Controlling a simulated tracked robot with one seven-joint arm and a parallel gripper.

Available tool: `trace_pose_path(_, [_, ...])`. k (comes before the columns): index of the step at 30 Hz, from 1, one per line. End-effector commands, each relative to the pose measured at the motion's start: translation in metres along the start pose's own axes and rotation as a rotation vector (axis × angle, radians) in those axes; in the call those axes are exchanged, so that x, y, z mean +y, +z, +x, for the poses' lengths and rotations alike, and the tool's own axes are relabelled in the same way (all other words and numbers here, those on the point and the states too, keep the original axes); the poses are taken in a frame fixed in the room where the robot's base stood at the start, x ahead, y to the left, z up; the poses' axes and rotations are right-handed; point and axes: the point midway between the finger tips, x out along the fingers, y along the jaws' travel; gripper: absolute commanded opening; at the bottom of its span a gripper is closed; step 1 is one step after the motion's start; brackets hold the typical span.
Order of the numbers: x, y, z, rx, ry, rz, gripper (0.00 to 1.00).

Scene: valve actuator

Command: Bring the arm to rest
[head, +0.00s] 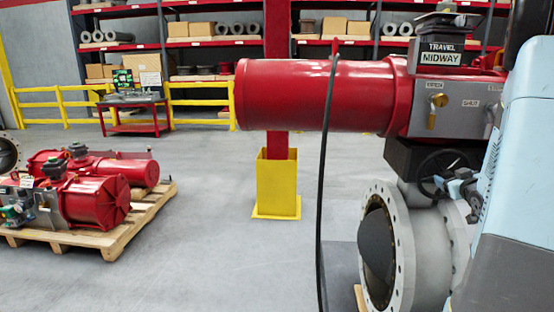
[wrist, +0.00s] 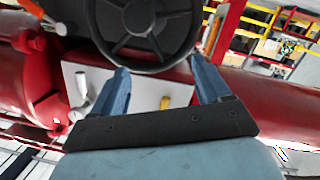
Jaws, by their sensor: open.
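My gripper (wrist: 160,65) is open in the wrist view, its two blue fingers spread with nothing between them. A dark spoked handwheel (wrist: 146,22) lies just beyond the fingertips; I cannot tell whether they touch it. In the head view the handwheel (head: 437,172) sits below the grey control panel (head: 465,107) of the red actuator (head: 300,95). Dark parts at the end of my arm show right beside the wheel, but the fingers are not clear there. My light blue arm fills the right edge of the head view.
The flanged valve (head: 395,250) stands under the actuator. A yellow lever (head: 436,108) projects from the panel. A black cable (head: 325,180) hangs in front of the red cylinder. A pallet (head: 120,232) with red actuators is at left. Open floor lies between.

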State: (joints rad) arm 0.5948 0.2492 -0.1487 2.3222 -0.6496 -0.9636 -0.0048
Motion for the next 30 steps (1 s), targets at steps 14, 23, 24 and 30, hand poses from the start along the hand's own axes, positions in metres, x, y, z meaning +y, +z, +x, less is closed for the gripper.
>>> trace_pose_path(14, [-0.071, -0.091, -0.067, -0.288, 0.010, 0.064, 0.77])
trace_pose_path(23, [-0.126, -0.121, -0.146, -0.476, -0.050, 0.137, 0.77])
trace_pose_path(24, [-0.134, -0.123, -0.158, -0.502, -0.063, 0.146, 0.77])
trace_pose_path(30, [-0.173, -0.131, -0.226, -0.631, -0.144, 0.187, 0.77])
